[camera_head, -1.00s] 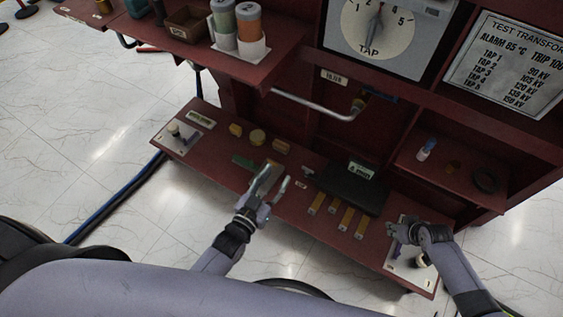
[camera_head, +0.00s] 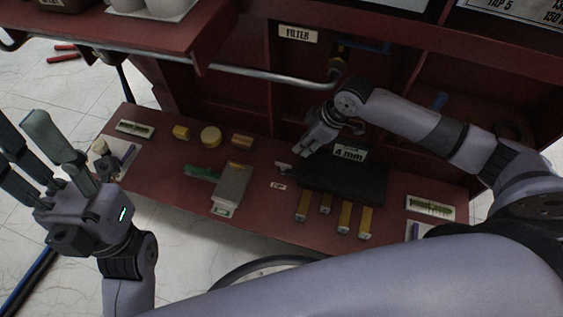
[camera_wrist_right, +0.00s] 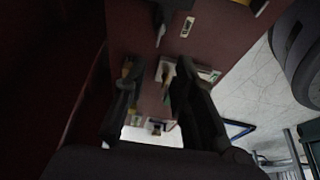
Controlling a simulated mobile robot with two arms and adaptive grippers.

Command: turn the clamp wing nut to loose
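I cannot clearly make out the clamp wing nut. A cream knob (camera_head: 99,146) stands on a white plate (camera_head: 127,151) at the table's left end, partly behind my left gripper. My left gripper (camera_head: 30,140) is open and empty in the left foreground, fingers spread upward.
The black case (camera_head: 345,183) marked 4 mm lies on the red table (camera_head: 265,215). A grey block (camera_head: 231,186) with a green part, several yellow bars (camera_head: 344,216) and small yellow pieces (camera_head: 210,137) lie there too. A grey pipe (camera_head: 265,74) and an upper shelf overhang the back.

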